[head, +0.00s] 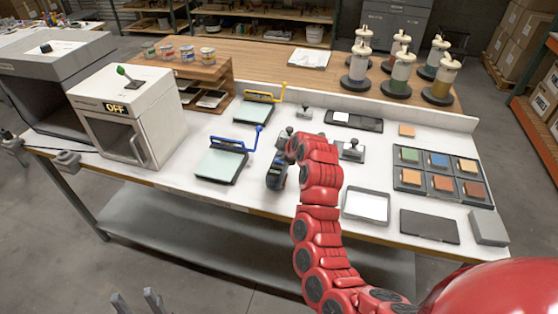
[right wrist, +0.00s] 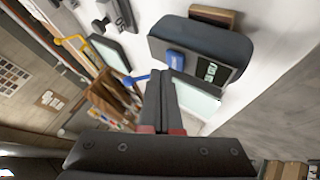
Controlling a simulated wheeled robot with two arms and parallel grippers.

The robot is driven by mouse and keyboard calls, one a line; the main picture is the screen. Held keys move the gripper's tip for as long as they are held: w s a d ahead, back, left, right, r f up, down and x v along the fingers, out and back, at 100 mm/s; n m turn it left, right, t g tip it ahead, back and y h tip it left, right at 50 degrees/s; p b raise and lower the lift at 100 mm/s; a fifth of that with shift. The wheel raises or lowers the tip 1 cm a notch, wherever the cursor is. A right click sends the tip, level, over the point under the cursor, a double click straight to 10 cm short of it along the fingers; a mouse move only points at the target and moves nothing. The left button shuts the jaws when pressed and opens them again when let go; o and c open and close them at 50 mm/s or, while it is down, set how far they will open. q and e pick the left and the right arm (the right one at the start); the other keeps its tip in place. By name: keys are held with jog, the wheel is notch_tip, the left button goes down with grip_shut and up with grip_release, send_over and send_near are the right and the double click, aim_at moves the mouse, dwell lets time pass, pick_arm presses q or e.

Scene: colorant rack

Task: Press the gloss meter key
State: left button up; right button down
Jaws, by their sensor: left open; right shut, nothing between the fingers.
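The gloss meter (head: 276,176) is a dark handheld device on the white bench top, partly behind my right arm in the head view. In the right wrist view the gloss meter (right wrist: 222,42) shows a lit green display (right wrist: 210,70) and a raised blue key (right wrist: 175,60). My right gripper (right wrist: 161,76) is shut and empty. Its fingertips appear just beside the blue key; I cannot tell whether they touch it. In the head view the right fingers are hard to make out at the arm's end. My left gripper (head: 136,302) is open and empty, low in front of the bench.
A drawdown board with a blue bar (head: 222,165) lies left of the meter, with a yellow-barred one (head: 257,106) behind. A white cabinet reading OFF (head: 128,118) stands further left. A shallow tray (head: 366,206) and colour chip tray (head: 440,178) lie right.

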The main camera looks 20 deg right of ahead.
jog(key=shift+f+b, duration=0.45)
jog(key=shift+b, duration=0.1)
jog(key=shift+f+b, duration=0.35)
jog(key=shift+b, duration=0.1)
dwell(0.4)
jog(key=shift+r, duration=0.8)
jog(key=shift+r+b, duration=0.5)
jog(key=shift+r, duration=2.05)
jog(key=shift+w+f, duration=0.1)
